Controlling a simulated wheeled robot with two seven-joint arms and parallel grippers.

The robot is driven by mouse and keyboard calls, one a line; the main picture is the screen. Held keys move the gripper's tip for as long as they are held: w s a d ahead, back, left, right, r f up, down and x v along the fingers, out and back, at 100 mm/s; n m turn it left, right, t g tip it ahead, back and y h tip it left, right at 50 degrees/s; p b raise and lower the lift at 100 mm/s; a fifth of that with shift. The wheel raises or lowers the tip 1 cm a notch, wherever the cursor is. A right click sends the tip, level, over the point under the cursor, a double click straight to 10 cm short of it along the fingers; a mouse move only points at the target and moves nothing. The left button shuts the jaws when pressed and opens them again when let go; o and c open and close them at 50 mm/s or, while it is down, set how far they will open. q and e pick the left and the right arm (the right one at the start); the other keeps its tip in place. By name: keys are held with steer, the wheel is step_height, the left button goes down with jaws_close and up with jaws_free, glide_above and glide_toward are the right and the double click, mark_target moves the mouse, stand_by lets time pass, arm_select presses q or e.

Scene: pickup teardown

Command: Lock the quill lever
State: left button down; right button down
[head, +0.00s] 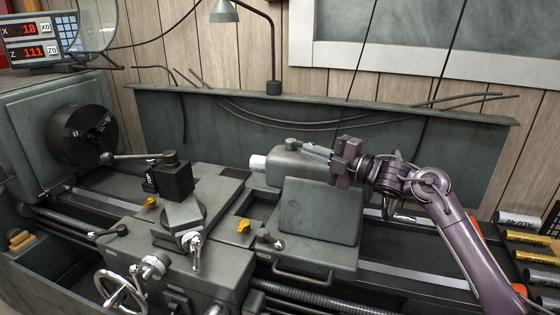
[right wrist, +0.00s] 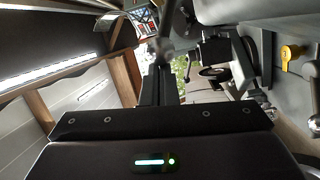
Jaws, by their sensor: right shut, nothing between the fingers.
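The tailstock (head: 300,168) of the lathe is a grey-green casting with a pale quill end (head: 257,162) facing left. On its top is a dark knob, and a light grey bar, which looks like the quill lever (head: 315,150), runs from there to the right. My right gripper (head: 334,160) is at the right end of this bar, shut and empty. In the right wrist view the shut dark fingers (right wrist: 159,72) point at the rounded end of a grey rod, probably the lever (right wrist: 164,44). I cannot tell whether they touch. My left gripper is not in view.
The chuck (head: 82,134) is at the left, with the tool post (head: 174,180) on the carriage. Yellow knobs (head: 243,225) sit on the carriage and tailstock side. A lamp (head: 272,60) stands behind.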

steer(key=shift+w+d+f+b, duration=0.1)
steer(key=shift+w+d+b, duration=0.25)
steer(key=shift+d, duration=0.35)
steer(key=shift+w+d+b, duration=0.25)
steer(key=shift+d+b, duration=0.15)
steer(key=shift+d, duration=0.25)
step_height(320, 180, up, 20)
steer(key=b, duration=0.2)
